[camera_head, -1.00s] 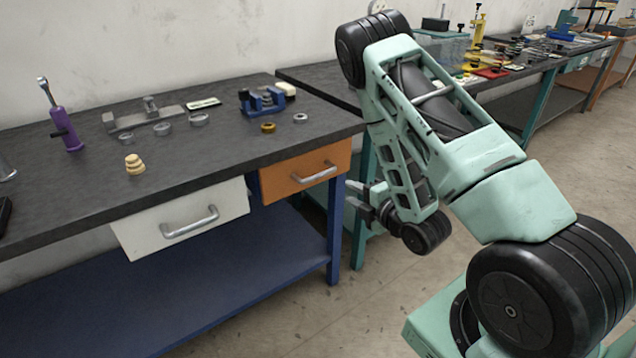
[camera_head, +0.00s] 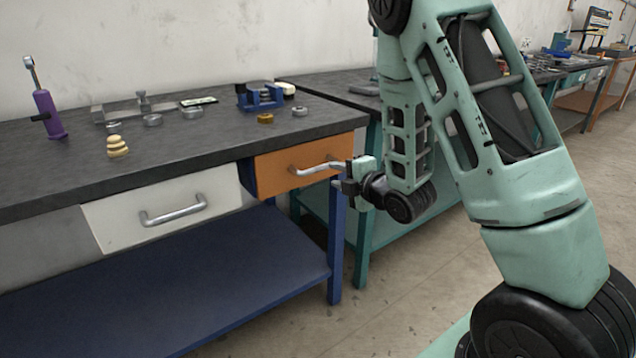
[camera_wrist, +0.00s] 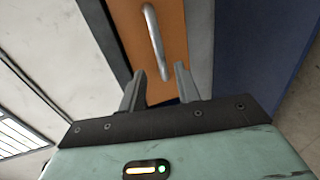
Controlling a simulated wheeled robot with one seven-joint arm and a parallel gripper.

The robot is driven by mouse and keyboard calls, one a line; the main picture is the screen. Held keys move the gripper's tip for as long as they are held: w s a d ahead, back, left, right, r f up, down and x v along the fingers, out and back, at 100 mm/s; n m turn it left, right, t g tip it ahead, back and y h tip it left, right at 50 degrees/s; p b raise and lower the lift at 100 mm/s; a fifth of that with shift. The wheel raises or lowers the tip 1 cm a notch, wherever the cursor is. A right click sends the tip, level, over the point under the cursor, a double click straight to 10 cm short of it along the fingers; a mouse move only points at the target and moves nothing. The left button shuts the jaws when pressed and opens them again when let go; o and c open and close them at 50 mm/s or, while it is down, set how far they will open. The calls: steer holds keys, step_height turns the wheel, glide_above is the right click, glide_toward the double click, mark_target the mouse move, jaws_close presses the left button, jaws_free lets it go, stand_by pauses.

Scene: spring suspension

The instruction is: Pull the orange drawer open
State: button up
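The orange drawer (camera_head: 275,172) is at the right end of the workbench front. It looks shut, its front close to the bench edge. Its metal bar handle (camera_head: 318,167) also shows in the wrist view (camera_wrist: 154,42), where one end lies beyond and between my fingers. My gripper (camera_head: 345,170) is just in front of the handle's right end. In the wrist view my gripper (camera_wrist: 160,82) is open, its two grey fingers apart with nothing between their tips. Whether a finger touches the handle cannot be told.
A white drawer (camera_head: 120,215) with a metal handle is left of the orange one. A blue lower shelf (camera_head: 230,285) and a blue leg (camera_head: 336,240) are below. Small parts and a purple tool (camera_head: 47,113) stand on the dark worktop (camera_head: 70,170). The floor in front is clear.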

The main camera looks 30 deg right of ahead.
mark_target(320, 169)
steer(key=b+x, duration=0.1)
steer(key=x, duration=0.8)
jaws_close()
